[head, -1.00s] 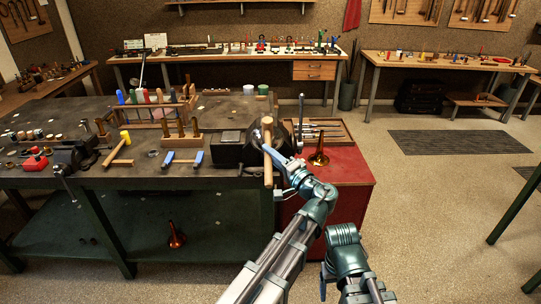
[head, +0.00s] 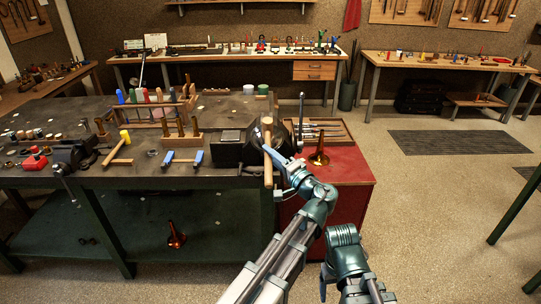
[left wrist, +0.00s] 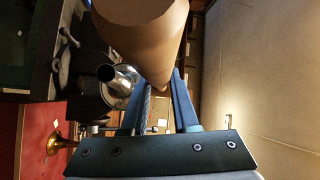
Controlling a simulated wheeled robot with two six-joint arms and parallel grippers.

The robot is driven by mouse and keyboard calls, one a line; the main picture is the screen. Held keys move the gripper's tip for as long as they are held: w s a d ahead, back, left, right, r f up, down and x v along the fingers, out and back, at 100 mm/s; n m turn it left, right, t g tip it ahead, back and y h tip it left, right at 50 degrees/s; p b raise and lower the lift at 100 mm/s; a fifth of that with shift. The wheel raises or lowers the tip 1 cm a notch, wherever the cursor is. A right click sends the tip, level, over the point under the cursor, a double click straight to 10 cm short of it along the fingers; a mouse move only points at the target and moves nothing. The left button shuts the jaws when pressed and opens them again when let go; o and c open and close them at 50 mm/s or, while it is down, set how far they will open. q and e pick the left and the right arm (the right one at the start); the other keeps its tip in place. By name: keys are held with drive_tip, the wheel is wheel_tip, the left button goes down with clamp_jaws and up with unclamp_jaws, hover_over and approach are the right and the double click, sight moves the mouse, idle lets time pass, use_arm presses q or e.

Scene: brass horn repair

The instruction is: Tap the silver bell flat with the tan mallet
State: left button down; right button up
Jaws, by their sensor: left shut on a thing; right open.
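My right gripper (head: 323,281) is low, right of the bench, open and empty.
A red cabinet (head: 345,166) right of the bench bears a brass horn bell (head: 318,157) and a tool tray (head: 320,131).

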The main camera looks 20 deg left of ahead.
use_arm(q)
drive_tip(key=f+b, duration=0.1)
drive_tip(key=f, duration=0.1)
drive_tip(key=f+b, duration=0.1)
drive_tip(key=shift+w+f+b, duration=0.15)
drive_tip(key=shift+w+b, duration=0.15)
drive_tip(key=shift+s+r+p, duration=0.2)
drive_tip(key=shift+r+p, duration=0.7)
drive_tip(key=shift+s+r+p, duration=0.15)
drive_tip(key=shift+r+p, duration=0.7)
drive_tip(key=shift+r, duration=0.15)
drive_tip(key=shift+r, duration=0.15)
drive_tip(key=f+b, duration=0.3)
drive_tip(key=f, duration=0.1)
drive_tip(key=shift+w+f+b, duration=0.1)
drive_tip(key=shift+w+b, duration=0.25)
drive_tip(key=shift+b, duration=0.05)
drive_tip(key=shift+s+r+p, duration=0.2)
drive_tip(key=shift+r+p, duration=0.7)
drive_tip(key=shift+s+r+p, duration=0.15)
drive_tip(key=shift+r+p, duration=0.75)
